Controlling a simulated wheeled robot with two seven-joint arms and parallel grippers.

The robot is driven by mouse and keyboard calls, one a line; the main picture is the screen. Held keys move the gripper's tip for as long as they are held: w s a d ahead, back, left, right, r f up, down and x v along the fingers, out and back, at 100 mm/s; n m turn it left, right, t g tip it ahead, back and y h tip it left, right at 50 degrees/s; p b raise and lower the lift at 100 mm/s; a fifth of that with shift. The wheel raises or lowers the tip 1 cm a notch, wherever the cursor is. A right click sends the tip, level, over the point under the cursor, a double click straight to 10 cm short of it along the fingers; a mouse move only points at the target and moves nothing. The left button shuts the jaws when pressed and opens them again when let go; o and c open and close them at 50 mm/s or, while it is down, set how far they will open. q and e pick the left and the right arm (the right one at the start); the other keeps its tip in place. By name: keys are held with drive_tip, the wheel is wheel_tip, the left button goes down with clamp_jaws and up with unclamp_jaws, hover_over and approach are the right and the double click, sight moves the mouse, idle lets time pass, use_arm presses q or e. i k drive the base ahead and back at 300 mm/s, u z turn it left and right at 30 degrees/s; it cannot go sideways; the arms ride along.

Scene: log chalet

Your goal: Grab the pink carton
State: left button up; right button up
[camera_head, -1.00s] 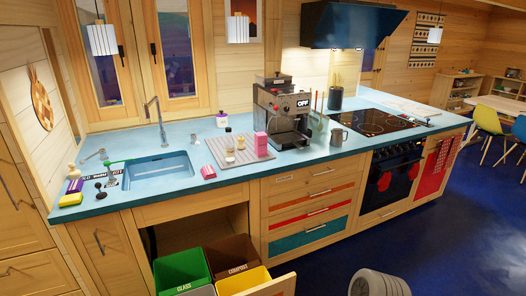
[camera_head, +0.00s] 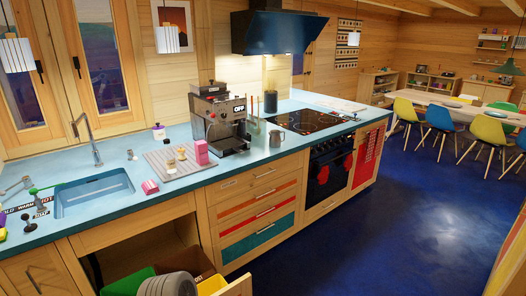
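The pink carton (camera_head: 201,153) stands upright on the blue counter, at the right end of a grey ribbed board (camera_head: 172,168). The coffee machine (camera_head: 219,118) is close behind it and to its right. A smaller pink and white block (camera_head: 150,187) lies on the counter in front of the board's left corner. Neither of my grippers is in view, and nothing touches the carton.
Small yellowish pieces (camera_head: 181,153) stand on the board left of the carton. The sink (camera_head: 94,193) is further left. Below, an open drawer holds bins (camera_head: 130,282). A grey ribbed rounded object (camera_head: 168,284) partly covers them. Blue floor (camera_head: 400,220) is clear at right.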

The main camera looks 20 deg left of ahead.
sight(202, 148)
drive_tip(key=z, duration=0.15)
drive_tip(key=i, duration=3.45)
drive_tip(key=u, duration=3.45)
